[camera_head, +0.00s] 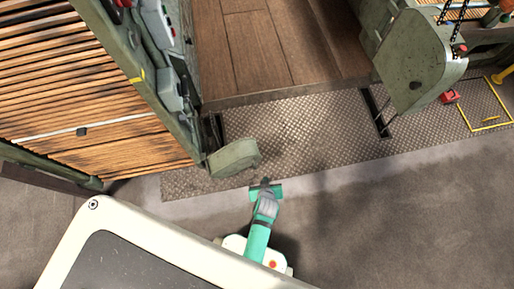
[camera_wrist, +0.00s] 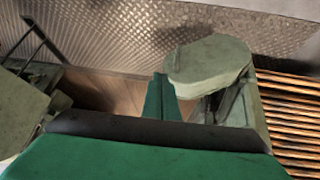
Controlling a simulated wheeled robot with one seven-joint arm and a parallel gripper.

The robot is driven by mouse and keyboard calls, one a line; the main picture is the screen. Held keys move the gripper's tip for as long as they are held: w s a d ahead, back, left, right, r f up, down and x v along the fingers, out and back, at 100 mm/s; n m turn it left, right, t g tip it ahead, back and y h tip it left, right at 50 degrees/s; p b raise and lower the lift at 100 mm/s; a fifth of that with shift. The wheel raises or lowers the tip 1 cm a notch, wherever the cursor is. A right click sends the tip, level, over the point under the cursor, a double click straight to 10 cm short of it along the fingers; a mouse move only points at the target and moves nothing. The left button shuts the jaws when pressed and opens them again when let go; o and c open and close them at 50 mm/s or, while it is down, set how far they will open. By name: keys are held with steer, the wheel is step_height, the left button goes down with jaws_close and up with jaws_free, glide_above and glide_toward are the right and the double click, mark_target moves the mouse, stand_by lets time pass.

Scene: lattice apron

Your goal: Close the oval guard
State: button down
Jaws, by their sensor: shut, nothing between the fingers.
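A grey-green plate with rounded ends, which looks like the oval guard (camera_head: 234,158), sits at the lower corner of the slatted machine. It also shows in the wrist view (camera_wrist: 208,60), just right of my fingers, with a bracket below it. My gripper (camera_head: 265,183) is shut and empty, a little below and right of the plate in the head view. In the wrist view the green fingers (camera_wrist: 160,92) point up beside the plate's left edge. I cannot tell whether they touch it. How far the guard is swung open is unclear.
A larger green plate (camera_head: 418,72) stands on the right-hand machine. Wooden slats (camera_head: 90,85) fill the left. A brown plank deck (camera_head: 270,50) lies between, above a metal tread plate (camera_head: 300,130). Grey floor (camera_head: 410,220) at lower right is clear.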

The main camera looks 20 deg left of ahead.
steer(key=w+a+f+n+g, duration=0.2)
steer(key=w+a+f+g, duration=0.1)
steer(key=w+a+f, duration=0.6)
steer(key=shift+w+f+y, duration=0.3)
steer(key=shift+w+f, duration=1.25)
steer(key=shift+f, duration=0.35)
